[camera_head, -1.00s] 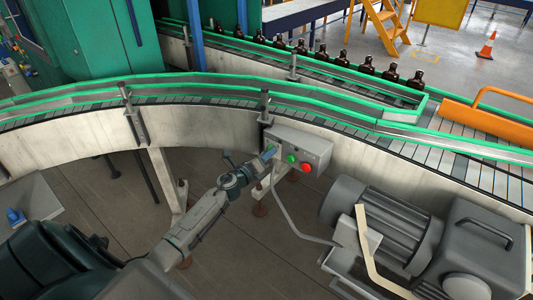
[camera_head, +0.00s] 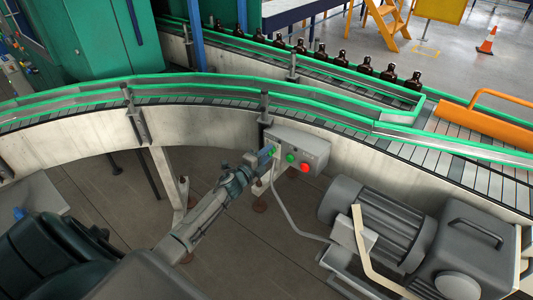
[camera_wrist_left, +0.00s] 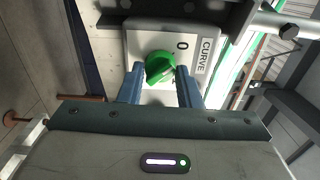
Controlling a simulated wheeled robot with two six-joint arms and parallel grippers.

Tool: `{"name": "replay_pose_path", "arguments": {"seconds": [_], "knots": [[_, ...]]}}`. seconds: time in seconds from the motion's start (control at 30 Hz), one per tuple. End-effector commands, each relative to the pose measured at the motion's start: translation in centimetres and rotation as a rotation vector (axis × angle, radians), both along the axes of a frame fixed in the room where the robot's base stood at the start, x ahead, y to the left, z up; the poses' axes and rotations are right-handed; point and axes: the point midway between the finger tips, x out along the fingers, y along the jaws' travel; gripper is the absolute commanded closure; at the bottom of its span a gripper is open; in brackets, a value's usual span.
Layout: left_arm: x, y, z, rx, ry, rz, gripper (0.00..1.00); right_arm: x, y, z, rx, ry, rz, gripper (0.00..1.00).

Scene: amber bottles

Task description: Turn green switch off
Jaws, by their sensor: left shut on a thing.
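The green switch (camera_wrist_left: 158,66) is a round knob on a pale plate in the left wrist view. A "0" mark and a "CURVE" label (camera_wrist_left: 206,56) are beside it. My left gripper (camera_wrist_left: 160,88) is shut on the knob, with one blue finger on each side. In the head view, my left gripper (camera_head: 269,152) is at the left end of the grey control box (camera_head: 312,143) and mostly covers the switch. Which mark the knob points to is hard to tell. My right gripper is not in view.
A green button (camera_head: 290,157) and a red button (camera_head: 304,168) are to the right of the switch on the same box. The conveyor (camera_head: 200,132) runs behind, with amber bottles (camera_head: 341,59) farther back. A grey motor (camera_head: 380,225) stands at the lower right.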

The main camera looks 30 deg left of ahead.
Motion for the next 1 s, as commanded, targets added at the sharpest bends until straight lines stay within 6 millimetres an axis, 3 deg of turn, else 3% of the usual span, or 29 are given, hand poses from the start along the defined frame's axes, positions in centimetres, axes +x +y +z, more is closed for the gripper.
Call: {"name": "replay_pose_path", "arguments": {"seconds": [0.6, 0.63, 0.73, 1.0], "knots": [[-0.03, 0.01, -0.11, -0.044, 0.005, 0.001, 0.92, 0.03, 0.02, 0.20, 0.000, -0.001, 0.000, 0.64], [-0.03, 0.01, -0.11, -0.044, 0.005, 0.001, 0.67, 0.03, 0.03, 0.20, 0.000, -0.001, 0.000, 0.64], [-0.03, 0.01, -0.10, -0.043, 0.005, 0.001, 0.47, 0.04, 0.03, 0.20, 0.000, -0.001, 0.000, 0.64], [-0.04, 0.00, -0.05, -0.042, 0.004, 0.000, 0.47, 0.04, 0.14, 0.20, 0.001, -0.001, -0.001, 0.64]]}}
